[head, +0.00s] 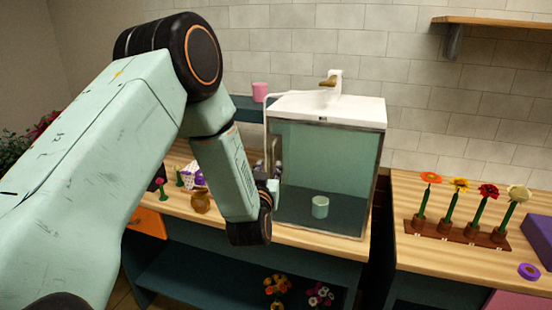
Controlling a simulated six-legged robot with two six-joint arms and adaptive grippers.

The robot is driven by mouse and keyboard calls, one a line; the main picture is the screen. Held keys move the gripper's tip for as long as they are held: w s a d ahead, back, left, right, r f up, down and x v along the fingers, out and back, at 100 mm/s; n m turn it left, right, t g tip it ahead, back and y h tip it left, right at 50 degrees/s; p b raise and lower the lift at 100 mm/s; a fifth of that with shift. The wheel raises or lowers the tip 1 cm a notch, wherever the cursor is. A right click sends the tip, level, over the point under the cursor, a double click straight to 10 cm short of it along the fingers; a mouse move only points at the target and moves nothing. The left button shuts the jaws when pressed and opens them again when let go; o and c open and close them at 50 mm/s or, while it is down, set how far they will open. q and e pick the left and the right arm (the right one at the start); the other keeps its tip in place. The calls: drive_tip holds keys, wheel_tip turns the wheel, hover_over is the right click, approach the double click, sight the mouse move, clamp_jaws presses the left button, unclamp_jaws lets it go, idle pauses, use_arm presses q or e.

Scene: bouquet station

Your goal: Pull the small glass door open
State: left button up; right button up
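The small glass cabinet (372,165) stands on the wooden counter, with a white top and a dark floor. Its front looks see-through or open; I cannot tell where the glass door pane stands. A pale green cup (320,207) stands inside. My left gripper (274,172) is at the cabinet's front left edge, mostly hidden behind my own wrist. A slim upright metal part beside it may be the door's handle or frame. I cannot tell whether the fingers are closed on it. My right gripper is not in view.
A pink cup (260,92) stands on a dark shelf behind. A brown round pot (201,202) sits left of my wrist. On the right counter are a flower rack (455,233) and a purple ring (529,271). A gap separates the counters.

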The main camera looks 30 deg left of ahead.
sight(271, 157)
use_arm(q)
drive_tip(key=x, duration=0.5)
drive_tip(key=shift+a+f+p, duration=0.1)
drive_tip(key=shift+a+p, duration=0.1)
drive_tip(key=shift+p, duration=0.2)
drive_tip(key=shift+w, duration=0.55)
drive_tip(key=shift+a, duration=0.35)
drive_tip(key=shift+w+d, duration=0.1)
drive_tip(key=shift+d, duration=0.2)
drive_tip(key=c, duration=0.6)
drive_tip(key=shift+a, duration=0.2)
clamp_jaws()
